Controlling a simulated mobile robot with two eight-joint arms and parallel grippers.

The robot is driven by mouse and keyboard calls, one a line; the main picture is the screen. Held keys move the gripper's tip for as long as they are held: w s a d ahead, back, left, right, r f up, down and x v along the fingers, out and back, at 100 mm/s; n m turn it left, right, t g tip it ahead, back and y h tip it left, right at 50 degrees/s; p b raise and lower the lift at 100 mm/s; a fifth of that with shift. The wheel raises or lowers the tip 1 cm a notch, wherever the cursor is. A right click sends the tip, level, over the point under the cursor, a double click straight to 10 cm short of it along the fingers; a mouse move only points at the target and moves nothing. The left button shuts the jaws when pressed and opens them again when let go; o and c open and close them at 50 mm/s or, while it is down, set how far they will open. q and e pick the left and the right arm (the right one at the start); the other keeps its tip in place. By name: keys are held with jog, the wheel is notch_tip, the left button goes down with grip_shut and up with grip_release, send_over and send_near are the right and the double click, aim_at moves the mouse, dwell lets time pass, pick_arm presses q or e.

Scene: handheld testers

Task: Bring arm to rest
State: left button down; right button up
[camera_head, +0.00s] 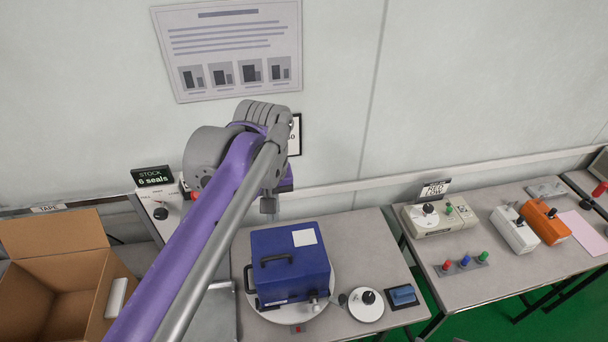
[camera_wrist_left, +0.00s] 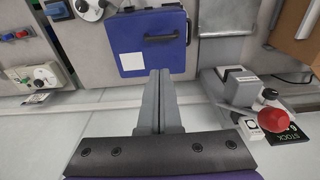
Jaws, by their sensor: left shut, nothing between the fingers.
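My left arm reaches in from the lower left in the head view. My left gripper (camera_head: 268,206) hangs at its end, above and behind the blue case, largely hidden by its own wrist. In the left wrist view the two grey fingers of my left gripper (camera_wrist_left: 160,98) are together and hold nothing. The blue case (camera_head: 284,273) with a black handle and a white label stands on a round pale plate on the table. The case also shows in the left wrist view (camera_wrist_left: 140,50), beyond the fingertips. My right gripper is in neither view.
An open cardboard box (camera_head: 68,270) stands at lower left. A "STOCK 6 seals" sign (camera_head: 153,176) is behind the arm. A round white disc (camera_head: 366,305) and a blue block (camera_head: 403,295) lie right of the case. The right table (camera_head: 490,275) carries several testers, including an orange one (camera_head: 545,222).

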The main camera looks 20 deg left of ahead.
pick_arm(q)
jog(key=s+d+f+m+t, duration=0.2)
jog(key=s+f, duration=0.3)
jog(key=f, duration=0.3)
jog(key=s+d+f+m+t, duration=0.2)
jog(key=s+f+m+t, duration=0.1)
jog(key=f, duration=0.5)
jog(key=shift+s+m+h, duration=0.3)
jog(key=shift+s+m, duration=0.3)
jog(key=shift+s, duration=0.25)
jog(key=shift+r, duration=0.1)
dwell(0.4)
